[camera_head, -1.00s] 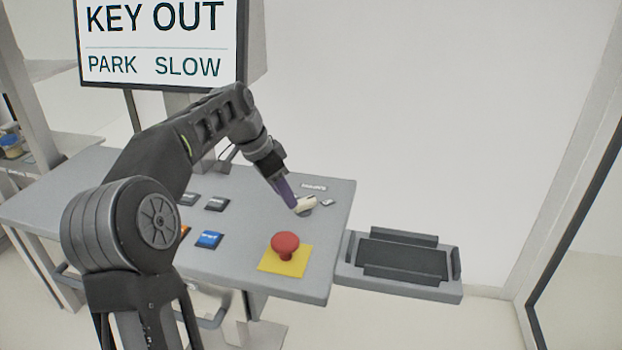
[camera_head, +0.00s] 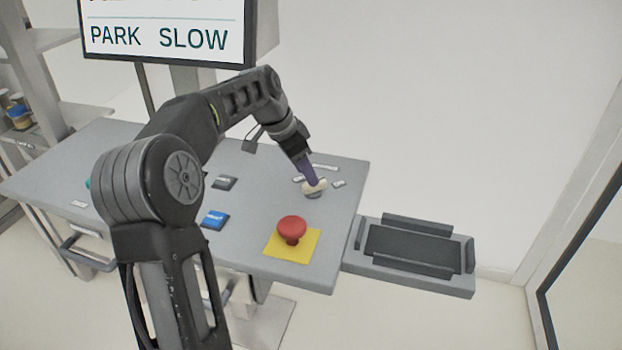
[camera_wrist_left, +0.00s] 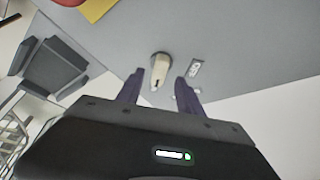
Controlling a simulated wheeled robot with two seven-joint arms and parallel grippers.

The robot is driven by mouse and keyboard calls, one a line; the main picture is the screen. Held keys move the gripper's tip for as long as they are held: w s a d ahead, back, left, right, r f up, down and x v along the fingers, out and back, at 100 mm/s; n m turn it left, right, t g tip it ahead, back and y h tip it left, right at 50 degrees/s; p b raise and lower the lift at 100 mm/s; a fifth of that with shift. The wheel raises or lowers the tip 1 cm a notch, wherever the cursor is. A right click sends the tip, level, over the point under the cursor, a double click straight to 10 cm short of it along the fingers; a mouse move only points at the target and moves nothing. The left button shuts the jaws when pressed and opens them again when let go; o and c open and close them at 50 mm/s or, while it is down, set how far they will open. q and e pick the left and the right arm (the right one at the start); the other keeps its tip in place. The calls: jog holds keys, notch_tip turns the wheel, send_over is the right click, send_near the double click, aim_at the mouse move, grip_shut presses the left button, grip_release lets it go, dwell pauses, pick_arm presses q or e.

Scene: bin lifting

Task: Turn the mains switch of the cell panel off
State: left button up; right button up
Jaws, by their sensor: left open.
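The mains switch (camera_wrist_left: 159,70) is a cream rotary knob on the grey cell panel (camera_head: 335,235). In the head view the knob (camera_head: 316,187) sits near the panel's back right part, partly behind my fingers. My left gripper (camera_head: 312,182) reaches down to it from the upper left. In the left wrist view my left gripper (camera_wrist_left: 160,82) is open, with its purple fingers on either side of the knob and gaps showing between them. A small label reading OFF or similar (camera_wrist_left: 195,68) lies beside the knob. My right gripper is not in view.
A red mushroom button (camera_head: 292,228) on a yellow plate (camera_head: 306,245) stands in front of the knob. A blue button (camera_head: 214,219) and a dark button (camera_head: 224,182) lie left. A grey tray (camera_head: 458,284) adjoins the panel's right edge. A screen (camera_head: 165,35) stands behind.

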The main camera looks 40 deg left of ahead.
pick_arm(q)
jog(key=shift+p+x, duration=0.3)
jog(key=shift+x, duration=1.75)
jog(key=shift+c, duration=0.5)
grip_shut()
